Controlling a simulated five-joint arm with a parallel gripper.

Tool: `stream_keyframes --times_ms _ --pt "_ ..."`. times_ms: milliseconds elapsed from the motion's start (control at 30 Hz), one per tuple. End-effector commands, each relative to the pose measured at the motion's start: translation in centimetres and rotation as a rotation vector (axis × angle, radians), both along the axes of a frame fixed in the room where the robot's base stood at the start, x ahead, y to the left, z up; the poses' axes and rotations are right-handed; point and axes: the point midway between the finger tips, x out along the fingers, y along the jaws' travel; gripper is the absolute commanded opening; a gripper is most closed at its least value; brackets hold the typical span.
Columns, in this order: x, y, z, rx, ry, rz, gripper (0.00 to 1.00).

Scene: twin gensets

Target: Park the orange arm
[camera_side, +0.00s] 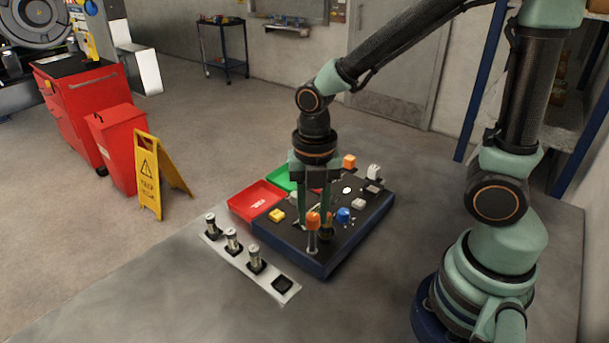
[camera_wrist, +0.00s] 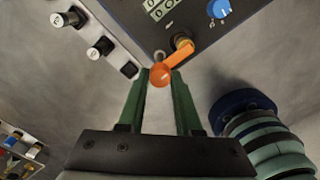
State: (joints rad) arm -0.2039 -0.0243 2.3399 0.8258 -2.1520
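The orange arm (camera_wrist: 180,52) is a short lever on the dark panel in the wrist view. The fingers hide part of the panel behind.
The dark panel (camera_side: 322,264) carries a blue knob (camera_side: 344,215), a yellow button (camera_side: 277,215) and other controls. A red tray (camera_side: 246,205) and green tray (camera_side: 279,180) adjoin it. A pale strip (camera_side: 240,262) with several small cylinders stands left. Bare tabletop lies in front.

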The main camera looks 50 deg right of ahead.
Motion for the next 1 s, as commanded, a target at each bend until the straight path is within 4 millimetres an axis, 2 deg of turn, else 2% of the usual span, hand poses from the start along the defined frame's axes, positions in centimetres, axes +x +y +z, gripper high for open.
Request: stream_keyframes --times_ms 267,467,1000 --pt "0.0 -0.01 0.05 0.0 0.0 -0.015 0.0" --pt "0.0 -0.01 0.06 0.0 0.0 -0.089 0.0" --pt "0.0 0.0 0.1 -0.001 0.001 -0.555 0.0"
